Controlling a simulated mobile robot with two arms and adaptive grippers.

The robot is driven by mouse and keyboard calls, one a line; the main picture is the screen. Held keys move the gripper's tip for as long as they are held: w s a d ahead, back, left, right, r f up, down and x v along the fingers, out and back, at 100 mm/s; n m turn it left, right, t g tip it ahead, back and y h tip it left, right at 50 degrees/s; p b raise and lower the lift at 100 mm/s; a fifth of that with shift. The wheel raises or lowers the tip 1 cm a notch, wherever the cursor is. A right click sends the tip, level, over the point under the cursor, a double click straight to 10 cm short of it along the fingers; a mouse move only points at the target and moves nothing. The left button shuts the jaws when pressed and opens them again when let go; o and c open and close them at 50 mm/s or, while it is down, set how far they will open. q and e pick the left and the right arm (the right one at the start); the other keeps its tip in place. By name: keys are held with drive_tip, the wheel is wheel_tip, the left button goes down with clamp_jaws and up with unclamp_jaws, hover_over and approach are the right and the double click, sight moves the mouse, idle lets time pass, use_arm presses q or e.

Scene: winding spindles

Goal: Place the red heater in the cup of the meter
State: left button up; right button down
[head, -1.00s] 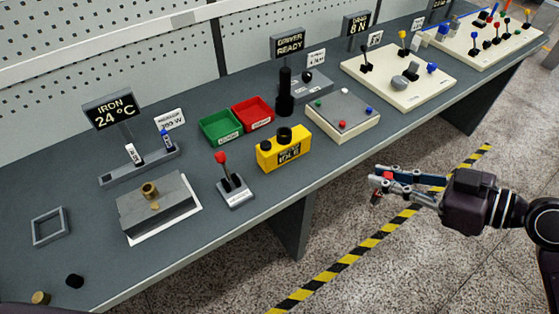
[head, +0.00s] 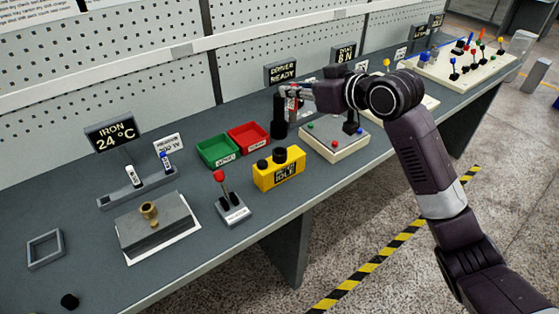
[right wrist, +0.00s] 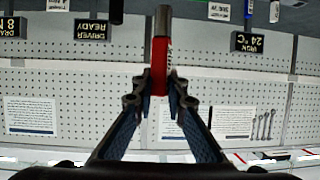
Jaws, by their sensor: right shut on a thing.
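My left gripper is not in view.
Green (head: 217,150) and red (head: 249,138) trays stand behind the yellow box. A red-knobbed tool in a grey stand (head: 233,207) is at its left. A cream panel (head: 335,144) is at its right. A grey rack (head: 137,188) holds white and blue rods.

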drive_tip(key=w+a+r, duration=0.3)
drive_tip(key=r, duration=0.1)
drive_tip(key=shift+m+h, duration=0.3)
drive_tip(key=f+p, duration=0.1)
drive_tip(key=f, duration=0.8)
drive_tip(key=f+p, duration=0.2)
drive_tip(key=f, duration=0.8)
drive_tip(key=shift+s+a+f, duration=0.1)
drive_tip(key=shift+s+f, duration=0.05)
drive_tip(key=shift+s, duration=0.05)
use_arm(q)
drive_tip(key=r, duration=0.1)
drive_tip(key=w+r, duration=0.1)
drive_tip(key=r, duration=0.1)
use_arm(e)
drive_tip(key=shift+t, duration=0.3)
drive_tip(key=c, duration=2.4)
unclamp_jaws()
drive_tip(key=shift+f, duration=0.15)
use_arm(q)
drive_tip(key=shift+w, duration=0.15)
use_arm(e)
drive_tip(key=o, duration=0.5)
drive_tip(key=shift+c, duration=0.2)
